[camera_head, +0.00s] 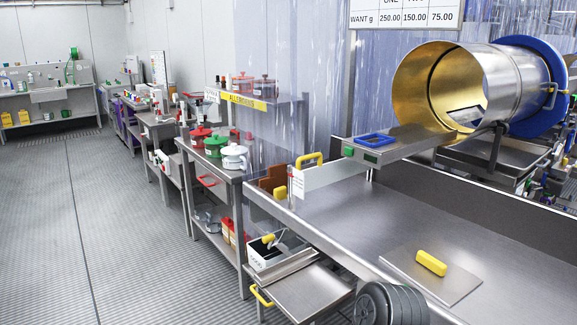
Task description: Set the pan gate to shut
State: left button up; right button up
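I cannot tell for certain which part is the pan gate. A pale upright plate (335,173) stands at the left end of the steel bench, below the drum's feed tray. A yellow loop handle (309,160) shows at its upper left, and a small yellow block (281,192) is beside brown panels there. A yellow bar handle (431,262) sits on a flat square steel plate (418,287) lying on the bench top. Neither gripper is in view. A dark ribbed part at the bottom edge may be mine.
A steel drum (505,82) with a gold interior and blue rim stands above the bench. A side table (230,172) holds red, green and white lidded pots. The floor (90,220) at left is clear.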

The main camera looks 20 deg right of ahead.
aim_at(320, 175)
jog(key=z, duration=0.95)
jog(key=j+z, duration=0.1)
jog(key=z, duration=0.35)
jog(key=i+j+z, duration=0.1)
jog(key=z, duration=0.35)
jog(key=j+z, duration=0.2)
jog(key=z, duration=0.25)
jog(key=j+z, duration=0.2)
jog(key=j, duration=0.25)
jog(key=k+j+z, duration=0.15)
jog(key=j, duration=0.3)
jog(key=j+z, duration=0.2)
jog(key=j, duration=0.25)
jog(key=k+j+z, duration=0.15)
jog(key=j, duration=0.3)
jog(key=k+j+z, duration=0.2)
jog(key=j, duration=0.2)
jog(key=j+z, duration=0.2)
jog(key=j, duration=0.2)
jog(key=k+j, duration=0.15)
jog(key=j, duration=0.15)
jog(key=k+j, duration=0.15)
jog(key=j, duration=0.2)
jog(key=k+j, duration=0.15)
jog(key=j, duration=0.15)
jog(key=k+j, duration=0.2)
jog(key=j, duration=0.1)
